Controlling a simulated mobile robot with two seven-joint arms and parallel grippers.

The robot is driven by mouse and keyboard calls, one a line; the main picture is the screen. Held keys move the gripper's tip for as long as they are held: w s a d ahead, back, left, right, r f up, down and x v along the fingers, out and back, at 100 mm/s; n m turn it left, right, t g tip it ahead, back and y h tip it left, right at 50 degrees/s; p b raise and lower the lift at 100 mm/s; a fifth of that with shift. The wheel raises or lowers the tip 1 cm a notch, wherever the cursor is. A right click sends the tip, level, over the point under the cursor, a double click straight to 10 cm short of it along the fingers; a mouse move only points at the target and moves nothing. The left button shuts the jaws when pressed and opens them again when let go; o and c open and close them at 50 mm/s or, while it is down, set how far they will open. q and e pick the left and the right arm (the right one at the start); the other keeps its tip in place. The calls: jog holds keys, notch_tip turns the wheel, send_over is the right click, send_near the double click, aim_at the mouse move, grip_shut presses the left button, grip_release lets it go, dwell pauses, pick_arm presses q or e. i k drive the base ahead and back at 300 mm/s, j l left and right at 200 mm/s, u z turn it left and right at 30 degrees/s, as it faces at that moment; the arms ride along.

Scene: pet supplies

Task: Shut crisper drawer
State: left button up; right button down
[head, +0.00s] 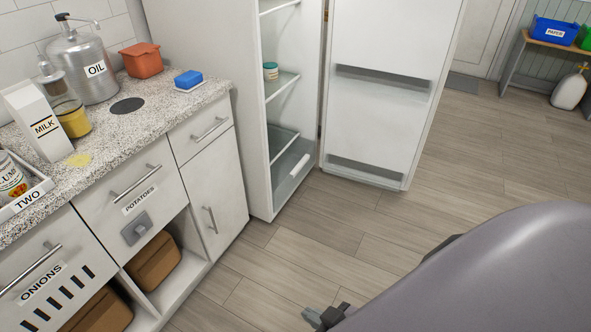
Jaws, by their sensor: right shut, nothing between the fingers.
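The crisper drawer (291,178) is at the bottom of the open fridge (262,110), under a glass shelf. It has a grey front with a short white handle (300,165). I cannot tell how far its front stands out from the fridge body. The fridge door (385,105) is swung wide open to the right. My right gripper (318,318) shows at the bottom edge, partly cut off and partly hidden by my arm. It is shut and empty, over the floor and well apart from the drawer. My left gripper is out of view.
A counter with drawers marked ONIONS (42,282) and POTATOES (140,200) runs along the left. On it stand an oil can (88,75), a milk carton (38,122) and a red pot (142,60). The wooden floor (300,230) before the fridge is clear.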

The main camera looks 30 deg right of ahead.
aim_at(299, 166)
jog(key=i+l, duration=0.15)
jog(key=l, duration=0.2)
jog(key=i+l, duration=0.2)
jog(key=l, duration=0.15)
jog(key=i+l+u, duration=0.1)
jog(key=l, duration=0.25)
jog(key=i+l, duration=0.2)
jog(key=l, duration=0.2)
jog(key=i+l+u, duration=0.1)
jog(key=l, duration=0.25)
jog(key=i+l, duration=0.2)
jog(key=l, duration=0.2)
jog(key=i+l, duration=0.2)
jog(key=l, duration=0.15)
jog(key=i+l, duration=0.35)
jog(key=i, duration=0.3)
